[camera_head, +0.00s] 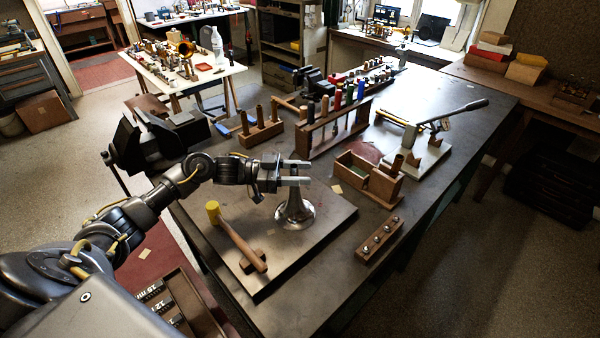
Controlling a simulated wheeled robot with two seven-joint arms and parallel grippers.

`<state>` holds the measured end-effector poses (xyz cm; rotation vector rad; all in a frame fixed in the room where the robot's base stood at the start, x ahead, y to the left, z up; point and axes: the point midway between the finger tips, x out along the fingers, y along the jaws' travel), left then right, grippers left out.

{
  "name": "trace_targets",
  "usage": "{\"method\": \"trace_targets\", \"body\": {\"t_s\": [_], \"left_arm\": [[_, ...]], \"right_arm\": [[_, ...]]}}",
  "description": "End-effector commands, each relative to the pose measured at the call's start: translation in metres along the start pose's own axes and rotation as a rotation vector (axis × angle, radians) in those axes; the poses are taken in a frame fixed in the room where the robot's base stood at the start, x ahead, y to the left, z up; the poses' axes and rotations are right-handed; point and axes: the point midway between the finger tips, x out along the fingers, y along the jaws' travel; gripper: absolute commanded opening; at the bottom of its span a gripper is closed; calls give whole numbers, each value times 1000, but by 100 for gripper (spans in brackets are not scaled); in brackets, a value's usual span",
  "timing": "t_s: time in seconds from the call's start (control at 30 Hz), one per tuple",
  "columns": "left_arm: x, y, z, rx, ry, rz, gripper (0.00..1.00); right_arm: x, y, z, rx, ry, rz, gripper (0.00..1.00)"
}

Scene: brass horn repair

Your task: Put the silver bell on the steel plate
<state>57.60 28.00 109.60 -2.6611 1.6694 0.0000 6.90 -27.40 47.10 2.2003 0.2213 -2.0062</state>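The silver bell (295,213) is upright, flare down, over the steel plate (331,221), and its rim appears to rest on it. My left gripper (298,172) comes in from the left at the bell's narrow top, its fingers pointing right. The two fingers stand apart with a visible gap. The near finger covers the top of the bell, so I cannot tell whether the stem is between the fingers or touched by them. My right gripper is not in view.
A yellow-headed mallet (238,238) lies on the plate left of the bell. A wooden divided box (369,180) and a small wooden block with metal pieces (380,241) are to the right. A tool rack (333,130) stands behind. A dark vise (150,145) is at left.

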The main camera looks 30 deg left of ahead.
Motion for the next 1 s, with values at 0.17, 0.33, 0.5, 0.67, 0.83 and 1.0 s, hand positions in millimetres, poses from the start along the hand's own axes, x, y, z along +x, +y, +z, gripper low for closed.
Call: {"method": "trace_targets", "body": {"t_s": [0.17, 0.33, 0.5, 0.67, 0.83, 1.0], "left_arm": [[0, 0, -4, 1, 0, 0, 44], [-20, 0, 1, 0, -2, -2, 44], [-58, 0, 2, 0, -4, -3, 44], [-89, 0, 1, 1, -3, -2, 44], [-111, 0, 0, -2, -2, -1, 44], [-120, 0, -3, 0, 0, 0, 44]], "right_arm": [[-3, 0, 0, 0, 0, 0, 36], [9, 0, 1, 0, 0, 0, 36], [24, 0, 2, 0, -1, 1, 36], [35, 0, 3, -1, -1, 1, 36], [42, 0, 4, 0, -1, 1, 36], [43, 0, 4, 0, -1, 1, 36]]}}
